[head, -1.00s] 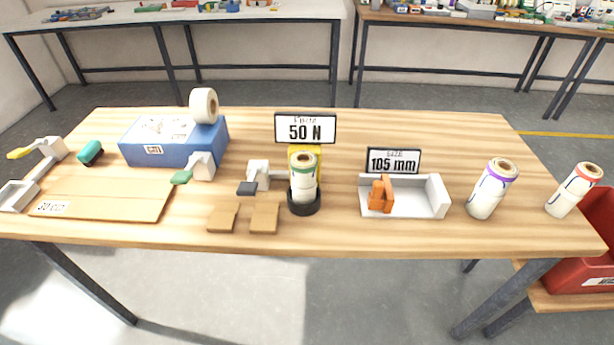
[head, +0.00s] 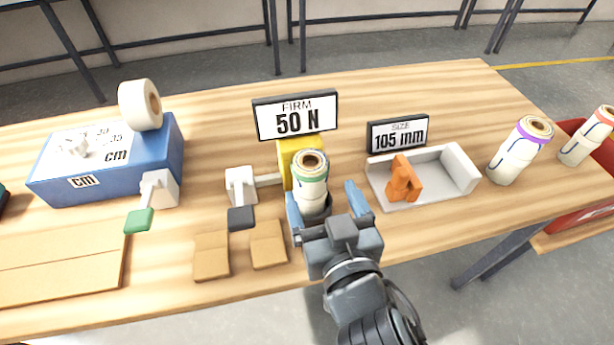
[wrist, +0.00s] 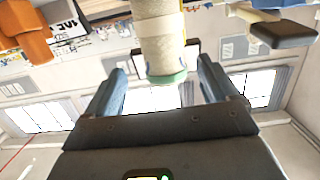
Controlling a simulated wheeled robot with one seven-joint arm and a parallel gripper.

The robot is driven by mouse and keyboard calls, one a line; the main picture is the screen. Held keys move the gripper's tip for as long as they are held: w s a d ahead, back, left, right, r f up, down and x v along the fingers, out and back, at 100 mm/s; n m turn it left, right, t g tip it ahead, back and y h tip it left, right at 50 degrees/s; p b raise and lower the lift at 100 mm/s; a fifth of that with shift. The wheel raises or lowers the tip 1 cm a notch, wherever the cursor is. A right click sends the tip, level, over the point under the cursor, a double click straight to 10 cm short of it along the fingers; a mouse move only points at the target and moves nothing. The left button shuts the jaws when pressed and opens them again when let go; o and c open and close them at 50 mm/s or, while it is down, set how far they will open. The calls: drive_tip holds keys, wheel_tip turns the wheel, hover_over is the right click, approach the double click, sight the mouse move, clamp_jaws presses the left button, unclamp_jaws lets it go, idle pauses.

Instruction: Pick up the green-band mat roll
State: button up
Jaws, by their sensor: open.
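The green-band mat roll (head: 311,180) stands upright in a dark cup in front of the yellow block, its green band near the top. My gripper (head: 326,208) is open in the head view, its blue fingers on either side of the roll's lower part and the cup. In the wrist view, the roll (wrist: 160,40) appears upside down between the two open fingers (wrist: 163,88), with a gap at each side. I cannot tell how deep the roll sits between the fingers.
A "50 N" sign (head: 297,116) stands behind the roll. A white tray (head: 455,172) with an orange clamp (head: 402,180) is to the right, before a purple-band roll (head: 519,150) and a red-band roll (head: 588,137). A black-tipped lever (head: 241,217) is close on the left.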

sight(308, 169)
drive_tip(key=x, duration=0.2)
drive_tip(key=shift+w+a+r, duration=0.15)
drive_tip(key=shift+w+a, duration=0.1)
drive_tip(key=shift+w, duration=0.05)
drive_tip(key=x, duration=0.2)
drive_tip(key=p+x, duration=0.1)
drive_tip(key=x, duration=0.2)
drive_tip(key=shift+w+a+f+p, duration=0.2)
drive_tip(key=shift+f+p, duration=0.1)
drive_tip(key=shift+p, duration=0.1)
